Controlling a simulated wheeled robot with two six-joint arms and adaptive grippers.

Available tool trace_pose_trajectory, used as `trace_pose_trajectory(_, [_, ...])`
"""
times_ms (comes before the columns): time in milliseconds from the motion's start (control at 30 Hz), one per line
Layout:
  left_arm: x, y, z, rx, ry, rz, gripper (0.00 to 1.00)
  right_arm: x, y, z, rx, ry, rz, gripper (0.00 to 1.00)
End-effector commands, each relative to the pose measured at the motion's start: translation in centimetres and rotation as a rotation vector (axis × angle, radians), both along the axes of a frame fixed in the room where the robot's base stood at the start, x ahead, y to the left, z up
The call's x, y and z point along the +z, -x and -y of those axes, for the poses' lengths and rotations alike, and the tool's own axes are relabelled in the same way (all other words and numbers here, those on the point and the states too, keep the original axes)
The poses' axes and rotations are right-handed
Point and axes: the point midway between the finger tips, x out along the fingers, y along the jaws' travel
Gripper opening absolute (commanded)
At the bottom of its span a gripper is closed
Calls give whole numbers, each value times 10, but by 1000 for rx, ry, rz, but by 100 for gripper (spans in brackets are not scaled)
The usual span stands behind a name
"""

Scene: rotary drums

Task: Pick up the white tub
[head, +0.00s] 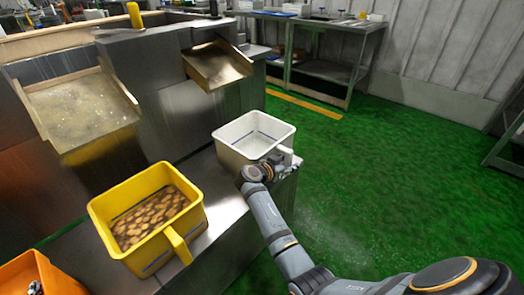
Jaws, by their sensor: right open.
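The white tub (233,133) stands upright on the right end of the steel ledge, below the smaller chute. It looks empty inside. Its handle (286,151) is on the near right side. My right gripper (277,163) is open at the tub's near right side, close by the handle. The wrist hides part of the tub's front wall, and I cannot tell whether the fingers touch the handle.
A yellow tub (119,205) holding brown, round pieces stands on the ledge (222,205) to the left. An orange tub (18,275) is at the lower left corner. Two steel chutes (218,65) overhang the ledge. Green floor (400,170) lies open to the right.

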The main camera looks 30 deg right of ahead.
Motion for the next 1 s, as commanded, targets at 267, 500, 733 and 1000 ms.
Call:
trace_pose_trajectory(267, [-1, 2, 0, 0, -2, 0, 40, 0, 0, -1, 0, 0, 1, 39])
trace_pose_trajectory(500, [-1, 3, -4, -10, -13, -4, 40, 0, 0, -1, 0, 0, 1, 6])
trace_pose_trajectory(733, [-1, 3, -4, -9, -13, -6, 40, 0, 0, -1, 0, 1, 1, 0])
trace_pose_trajectory(1000, [-1, 3, -2, -6, -9, -5, 40, 2, -1, 0, 0, 1, 7, 0])
